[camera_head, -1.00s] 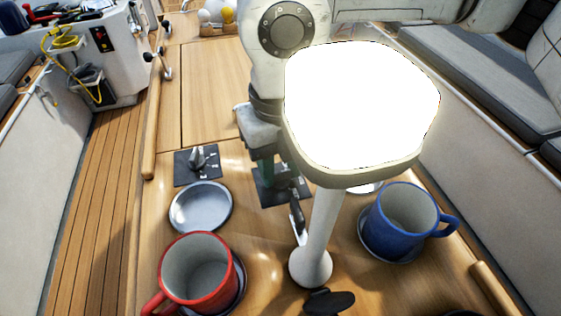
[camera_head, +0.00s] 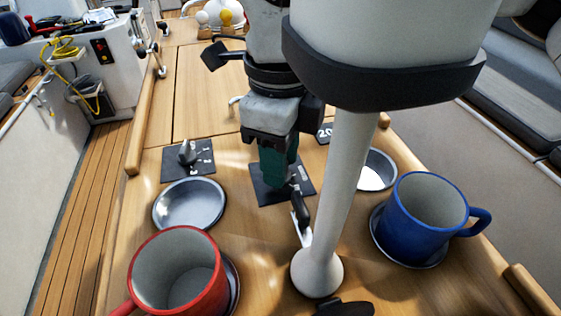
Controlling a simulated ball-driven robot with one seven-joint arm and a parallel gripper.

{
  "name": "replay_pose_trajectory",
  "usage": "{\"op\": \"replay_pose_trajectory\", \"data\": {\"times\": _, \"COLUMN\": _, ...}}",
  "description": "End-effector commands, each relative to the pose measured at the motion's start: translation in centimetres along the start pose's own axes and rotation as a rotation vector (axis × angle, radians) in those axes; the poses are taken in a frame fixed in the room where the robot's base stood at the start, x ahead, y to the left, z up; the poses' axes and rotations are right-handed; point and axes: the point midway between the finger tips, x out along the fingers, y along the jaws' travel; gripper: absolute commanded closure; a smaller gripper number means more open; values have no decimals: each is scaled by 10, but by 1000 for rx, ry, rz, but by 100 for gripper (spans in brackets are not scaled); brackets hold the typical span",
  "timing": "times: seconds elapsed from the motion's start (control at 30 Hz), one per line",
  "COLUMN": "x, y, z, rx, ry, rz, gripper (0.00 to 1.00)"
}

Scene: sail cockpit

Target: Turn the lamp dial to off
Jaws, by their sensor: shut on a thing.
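The lamp shade (camera_head: 390,45), white with a dark rim, is unlit at the upper right, on a white stem (camera_head: 335,210) with a round foot. My gripper (camera_head: 279,182) points down over a dark dial plate (camera_head: 268,197) in the middle of the wooden table. It is shut on the dial there; its teal fingers hide most of the knob and its pointer. A second dial (camera_head: 187,153) stands on its own dark plate to the left, apart from my gripper.
A red mug (camera_head: 178,272) stands front left, and a blue mug (camera_head: 424,218) stands right. An empty metal dish (camera_head: 190,204) lies left of my gripper, another (camera_head: 377,170) behind the stem. A dark lever (camera_head: 301,210) is close in front of my gripper. The table behind left is clear.

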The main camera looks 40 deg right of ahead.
Motion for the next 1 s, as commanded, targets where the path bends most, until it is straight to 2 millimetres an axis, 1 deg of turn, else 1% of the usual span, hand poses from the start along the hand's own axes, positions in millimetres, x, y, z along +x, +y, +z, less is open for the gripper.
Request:
{"op": "replay_pose_trajectory", "data": {"times": 0.2, "x": 0, "y": 0, "z": 0, "rx": -144, "ry": -2, "rz": 0, "gripper": 96}}
{"op": "replay_pose_trajectory", "data": {"times": 0.4, "x": 0, "y": 0, "z": 0, "rx": -229, "ry": -2, "rz": 0, "gripper": 96}}
{"op": "replay_pose_trajectory", "data": {"times": 0.63, "x": -1, "y": 0, "z": 0, "rx": -271, "ry": -2, "rz": 0, "gripper": 96}}
{"op": "replay_pose_trajectory", "data": {"times": 1.0, "x": -1, "y": 0, "z": 0, "rx": -277, "ry": -2, "rz": -1, "gripper": 96}}
